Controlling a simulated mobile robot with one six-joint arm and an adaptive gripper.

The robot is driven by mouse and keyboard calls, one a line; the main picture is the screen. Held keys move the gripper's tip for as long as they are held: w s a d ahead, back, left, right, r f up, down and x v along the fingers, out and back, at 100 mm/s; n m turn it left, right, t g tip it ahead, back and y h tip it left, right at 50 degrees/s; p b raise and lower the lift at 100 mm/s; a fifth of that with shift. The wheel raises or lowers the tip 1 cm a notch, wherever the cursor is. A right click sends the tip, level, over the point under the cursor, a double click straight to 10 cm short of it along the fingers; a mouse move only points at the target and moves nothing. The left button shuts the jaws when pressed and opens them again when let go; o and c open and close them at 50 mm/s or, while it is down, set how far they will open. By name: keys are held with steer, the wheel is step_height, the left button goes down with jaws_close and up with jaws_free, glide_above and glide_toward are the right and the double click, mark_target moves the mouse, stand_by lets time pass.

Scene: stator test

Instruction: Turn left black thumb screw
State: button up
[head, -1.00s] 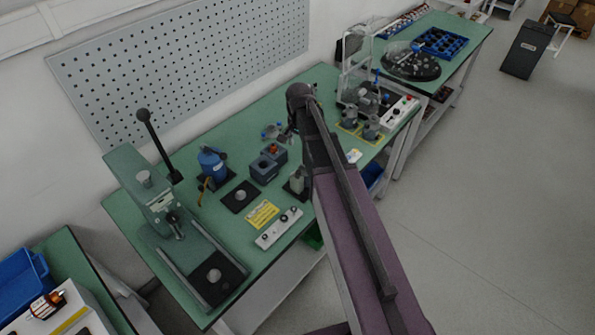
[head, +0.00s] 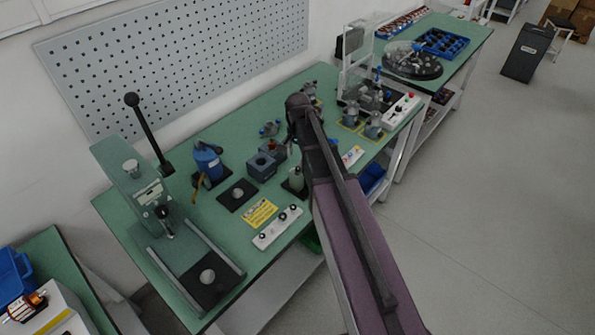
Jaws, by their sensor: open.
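I cannot pick out a black thumb screw for certain at this size. A test station with a clear guard (head: 357,65) stands at the far right end of the green bench, with small dark and grey parts inside it. Two grey stator-like parts, a left one (head: 351,116) and a right one (head: 373,126), stand on yellow-edged mats in front of it. My arm reaches up the middle of the view, its dark far joint over the bench left of these parts. My gripper is hidden behind the arm, so its fingers and any contact cannot be seen.
A green lever press (head: 135,190) stands at the bench's left end. A pegboard (head: 180,70) backs the bench.

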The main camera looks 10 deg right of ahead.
mark_target(298, 167)
steer(key=shift+f+b, duration=2.95)
steer(key=shift+f, duration=0.25)
steer(key=shift+c, duration=0.2)
jaws_close()
